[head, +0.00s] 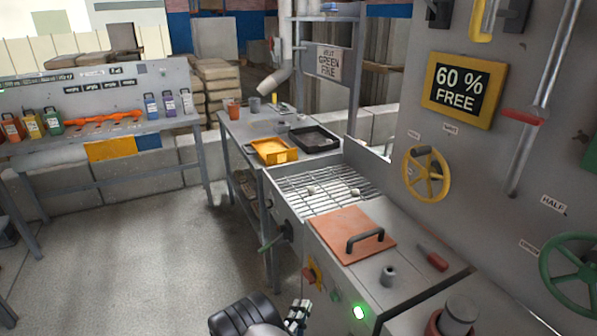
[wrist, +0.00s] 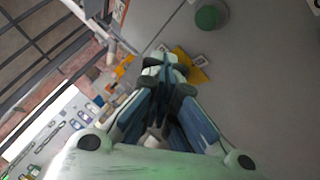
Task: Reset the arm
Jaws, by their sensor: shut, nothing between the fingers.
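My gripper (wrist: 163,72) is shut and empty in the wrist view, its fingers closed together over the blurred background. In the head view part of my gripper (head: 297,316) shows at the bottom edge, beside a dark rounded part of my arm. It is in front of the grey bench and apart from it. The fingertips are not clear in the head view.
A bench with an orange-brown lid (head: 352,236), a metal grate (head: 318,188) and a lit green button (head: 359,312) stands close on the right. A yellow handwheel (head: 426,173) and a green handwheel (head: 575,275) stick out from the panel. The floor (head: 130,255) at left is clear.

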